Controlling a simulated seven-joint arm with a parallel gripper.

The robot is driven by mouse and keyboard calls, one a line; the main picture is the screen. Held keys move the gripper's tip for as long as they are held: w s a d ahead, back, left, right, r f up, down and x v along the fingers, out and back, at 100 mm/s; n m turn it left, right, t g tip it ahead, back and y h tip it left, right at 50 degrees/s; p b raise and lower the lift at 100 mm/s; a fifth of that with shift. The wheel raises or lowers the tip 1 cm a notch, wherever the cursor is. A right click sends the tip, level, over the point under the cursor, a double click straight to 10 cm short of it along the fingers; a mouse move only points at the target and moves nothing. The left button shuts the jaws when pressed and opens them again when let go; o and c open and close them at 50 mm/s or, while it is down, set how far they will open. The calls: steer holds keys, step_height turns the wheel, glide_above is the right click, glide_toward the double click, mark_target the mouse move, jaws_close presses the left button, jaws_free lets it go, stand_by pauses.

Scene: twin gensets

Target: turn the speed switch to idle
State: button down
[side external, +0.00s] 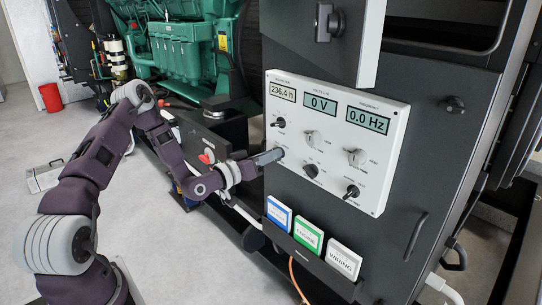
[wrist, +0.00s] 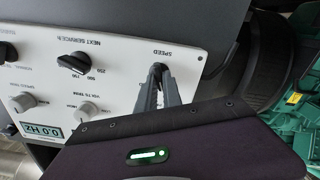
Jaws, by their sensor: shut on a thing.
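The white control panel (side external: 335,140) is on the dark cabinet front. The speed switch (wrist: 158,67) shows in the wrist view as a small black knob below the word SPEED, near the panel's edge. My gripper (wrist: 158,82) has its two grey fingers closed around this knob. In the side view my gripper (side external: 279,153) reaches the panel's lower left from the left, and its tips hide the switch. The switch's position marks are covered by the fingers, so I cannot tell where it points.
A black service knob (wrist: 75,62) and grey trim knob (wrist: 85,111) are close by. Another black knob (side external: 279,123) sits above my gripper. Below the panel is a rack with a blue (side external: 279,213), a green (side external: 308,232) and a white booklet (side external: 343,258). A green engine (side external: 185,45) stands behind.

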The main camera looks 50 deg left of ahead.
steer(key=shift+f+n, duration=0.1)
steer(key=shift+n, duration=0.6)
steer(key=c, duration=1.5)
jaws_free()
steer(key=s, duration=0.7)
steer(key=shift+s, duration=0.1)
